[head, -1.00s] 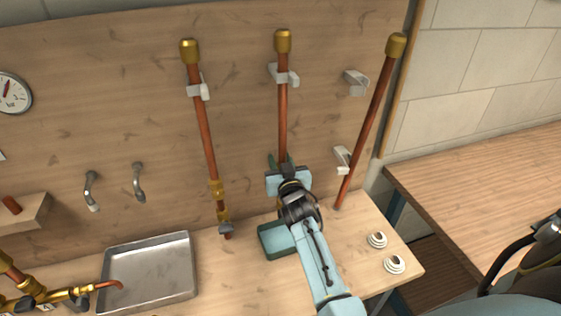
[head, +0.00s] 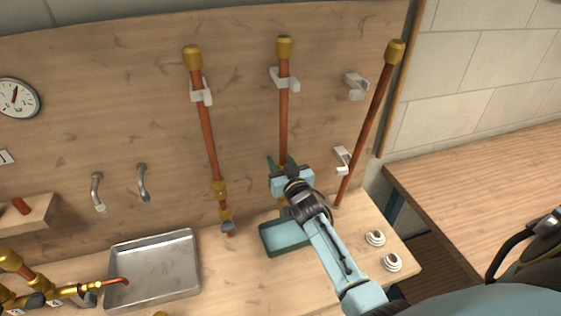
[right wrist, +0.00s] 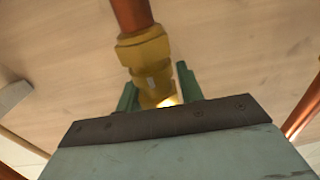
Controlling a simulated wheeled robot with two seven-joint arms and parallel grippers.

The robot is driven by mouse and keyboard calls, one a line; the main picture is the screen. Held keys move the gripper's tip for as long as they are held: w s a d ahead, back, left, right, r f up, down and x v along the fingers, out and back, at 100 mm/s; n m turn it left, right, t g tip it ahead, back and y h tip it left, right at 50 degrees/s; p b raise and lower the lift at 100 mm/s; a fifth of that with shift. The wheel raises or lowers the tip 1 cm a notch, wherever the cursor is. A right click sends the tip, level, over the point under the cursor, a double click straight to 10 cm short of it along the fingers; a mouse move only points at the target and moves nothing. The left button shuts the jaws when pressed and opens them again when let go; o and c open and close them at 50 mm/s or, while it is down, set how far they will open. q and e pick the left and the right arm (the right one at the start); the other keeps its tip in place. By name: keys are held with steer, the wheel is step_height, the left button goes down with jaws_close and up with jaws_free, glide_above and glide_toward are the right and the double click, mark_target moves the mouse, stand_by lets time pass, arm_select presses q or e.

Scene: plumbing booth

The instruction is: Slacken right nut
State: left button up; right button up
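A brass nut (right wrist: 145,60) sits at the lower end of the middle copper pipe (head: 283,120), on the wooden back panel. My right gripper (right wrist: 158,88) is at this nut, with one green finger on either side of it. A gap shows between the nut and the right-hand finger, so the gripper looks open around it. In the head view the gripper (head: 281,162) hides most of the nut. The left copper pipe (head: 207,135) carries a brass fitting (head: 220,190) lower down. My left gripper is not in view.
A green-rimmed tray (head: 268,246) lies below my right gripper. A metal tray (head: 150,265) is at left. A third copper pipe (head: 372,115) leans at right, beside two pale clips. Two white round pieces (head: 375,238) lie on the bench at right.

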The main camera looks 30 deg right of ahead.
steer(key=shift+o, duration=1.4)
steer(key=shift+s, duration=0.1)
steer(key=s+a, duration=0.2)
steer(key=s, duration=1.1)
steer(key=shift+a, duration=0.25)
